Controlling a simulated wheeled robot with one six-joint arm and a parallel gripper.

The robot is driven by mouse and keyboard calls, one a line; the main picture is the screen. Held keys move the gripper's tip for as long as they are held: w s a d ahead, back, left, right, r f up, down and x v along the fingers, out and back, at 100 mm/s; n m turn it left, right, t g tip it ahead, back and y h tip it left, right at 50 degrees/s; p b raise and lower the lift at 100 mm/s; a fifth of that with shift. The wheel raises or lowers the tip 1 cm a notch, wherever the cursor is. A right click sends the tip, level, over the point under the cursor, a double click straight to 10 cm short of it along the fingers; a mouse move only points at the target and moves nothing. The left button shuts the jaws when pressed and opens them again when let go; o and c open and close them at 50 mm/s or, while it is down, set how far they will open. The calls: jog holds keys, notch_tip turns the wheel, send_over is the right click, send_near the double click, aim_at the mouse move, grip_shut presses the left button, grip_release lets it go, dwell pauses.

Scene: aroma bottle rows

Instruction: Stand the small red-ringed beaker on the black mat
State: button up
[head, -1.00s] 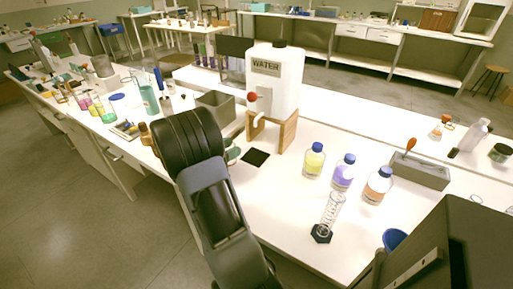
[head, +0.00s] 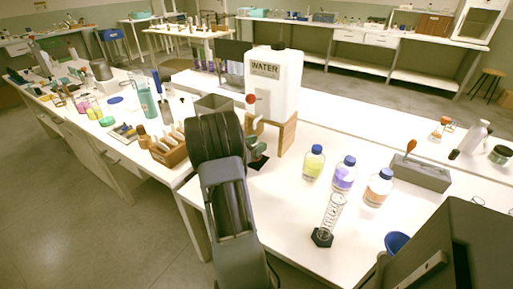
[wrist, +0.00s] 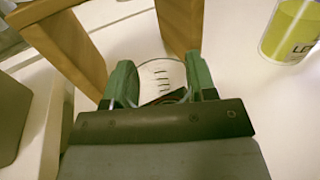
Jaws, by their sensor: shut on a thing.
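My gripper (wrist: 160,88) has its green fingers shut on a small clear beaker (wrist: 163,72) with dark graduation marks. In the head view my gripper (head: 256,146) is at the black mat (head: 259,163), in front of the water tank's stand. My arm and gripper hide part of the mat, and the beaker is hard to make out there. I cannot tell whether the beaker's base touches the mat.
The wooden stand (head: 287,135) under the water tank (head: 275,82) is close behind my gripper; its legs also show in the wrist view (wrist: 66,45). A yellow bottle (head: 313,163) stands to the right. A grey bin (head: 213,104) and a wooden rack (head: 170,152) are left.

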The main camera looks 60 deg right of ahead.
jog(key=shift+f, duration=0.5)
jog(key=shift+f, duration=0.1)
jog(key=shift+f, duration=0.15)
jog(key=o, duration=0.9)
